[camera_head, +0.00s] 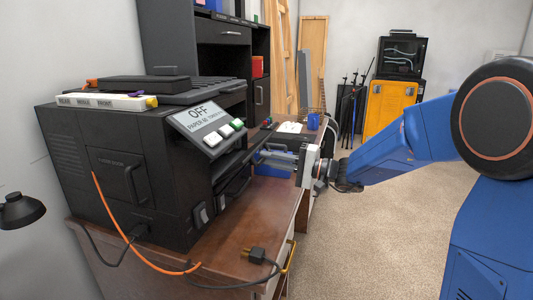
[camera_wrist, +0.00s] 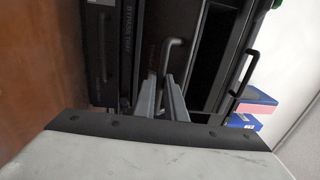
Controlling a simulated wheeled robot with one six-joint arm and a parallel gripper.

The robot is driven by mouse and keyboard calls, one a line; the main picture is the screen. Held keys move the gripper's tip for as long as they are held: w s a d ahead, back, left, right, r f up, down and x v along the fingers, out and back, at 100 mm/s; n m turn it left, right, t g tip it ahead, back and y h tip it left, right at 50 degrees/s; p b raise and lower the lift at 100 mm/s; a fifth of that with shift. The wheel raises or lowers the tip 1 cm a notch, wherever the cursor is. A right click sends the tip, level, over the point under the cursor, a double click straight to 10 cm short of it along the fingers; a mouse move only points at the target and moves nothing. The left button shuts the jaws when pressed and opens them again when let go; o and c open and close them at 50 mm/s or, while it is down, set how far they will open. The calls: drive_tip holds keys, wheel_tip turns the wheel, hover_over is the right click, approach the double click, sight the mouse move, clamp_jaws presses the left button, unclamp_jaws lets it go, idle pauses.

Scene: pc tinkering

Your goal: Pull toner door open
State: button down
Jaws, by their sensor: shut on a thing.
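The black printer (camera_head: 130,165) stands on a brown wooden desk. Its front faces right in the head view. My gripper (camera_head: 268,155) reaches in from the right to that front, with its fingers pointing at the printer. I cannot tell how far the handle's panel stands open.
A power plug (camera_head: 257,254) and cable lie on the desk top (camera_head: 225,245) near its front edge. An orange cable (camera_head: 125,235) hangs by the printer's side. A blue cup (camera_head: 313,121) stands beyond my gripper. The carpet (camera_head: 370,230) right of the desk is clear.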

drive_tip(key=shift+f, duration=0.6)
drive_tip(key=shift+a, duration=0.1)
drive_tip(key=c, duration=2.1)
unclamp_jaws()
drive_tip(key=shift+a, duration=0.1)
drive_tip(key=v, duration=1.7)
drive_tip(key=shift+d, duration=0.25)
